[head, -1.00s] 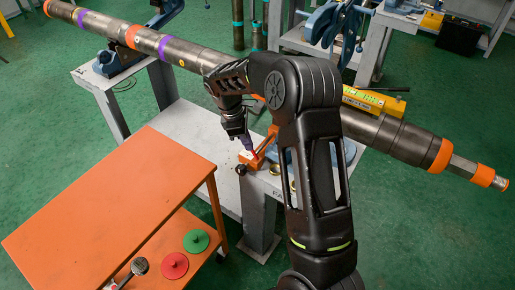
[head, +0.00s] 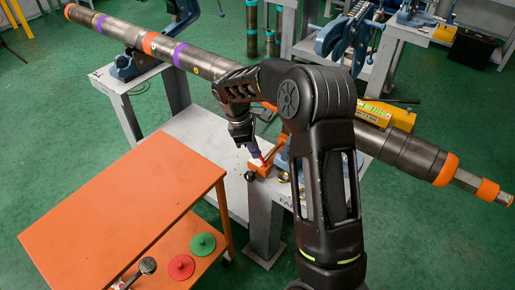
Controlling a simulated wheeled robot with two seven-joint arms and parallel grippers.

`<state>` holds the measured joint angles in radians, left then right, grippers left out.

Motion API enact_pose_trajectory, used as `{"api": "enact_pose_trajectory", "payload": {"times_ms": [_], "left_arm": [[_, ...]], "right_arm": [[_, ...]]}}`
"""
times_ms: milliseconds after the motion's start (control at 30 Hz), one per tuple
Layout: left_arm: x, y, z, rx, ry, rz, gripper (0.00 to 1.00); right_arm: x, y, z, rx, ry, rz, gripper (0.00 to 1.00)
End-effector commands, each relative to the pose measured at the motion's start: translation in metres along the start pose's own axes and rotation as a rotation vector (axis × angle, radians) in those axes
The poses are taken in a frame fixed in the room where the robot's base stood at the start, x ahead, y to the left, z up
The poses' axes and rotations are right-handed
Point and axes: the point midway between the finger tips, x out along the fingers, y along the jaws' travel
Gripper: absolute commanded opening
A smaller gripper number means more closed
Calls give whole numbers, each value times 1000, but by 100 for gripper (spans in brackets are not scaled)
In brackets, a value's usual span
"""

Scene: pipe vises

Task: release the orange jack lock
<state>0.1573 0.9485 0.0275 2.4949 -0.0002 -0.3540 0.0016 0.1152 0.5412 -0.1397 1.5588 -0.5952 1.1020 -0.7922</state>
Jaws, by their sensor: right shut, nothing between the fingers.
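The orange jack lock (head: 259,171) sits at the near edge of the grey bench, under the long pipe. It has a white patch on top and a small red part at its upper right. My right gripper (head: 254,150) is shut and empty. It points down from above, with its fingertips right at the top of the jack lock. I cannot tell whether they touch it. My right arm hides part of the pipe and of the bench behind it. My left gripper is out of view.
A long pipe (head: 212,66) with coloured bands crosses the scene above the grey bench (head: 192,128). An orange cart (head: 125,195) stands at the left, with a red disc (head: 181,267) and a green disc (head: 203,244) on its lower shelf. A yellow tool (head: 392,113) lies by the pipe.

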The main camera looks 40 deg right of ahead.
Motion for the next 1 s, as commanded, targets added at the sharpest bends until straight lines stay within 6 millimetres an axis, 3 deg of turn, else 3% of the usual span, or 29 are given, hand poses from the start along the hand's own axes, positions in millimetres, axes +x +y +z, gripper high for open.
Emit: {"api": "enact_pose_trajectory", "payload": {"times_ms": [33, 500, 1000], "left_arm": [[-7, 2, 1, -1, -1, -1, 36], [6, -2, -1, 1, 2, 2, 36], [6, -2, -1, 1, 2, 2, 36]], "right_arm": [[-10, -3, -2, -2, 1, 1, 0], [-91, 13, -28, 0, 2, 2, 0], [-100, 14, -29, 0, 0, 0, 0]]}}
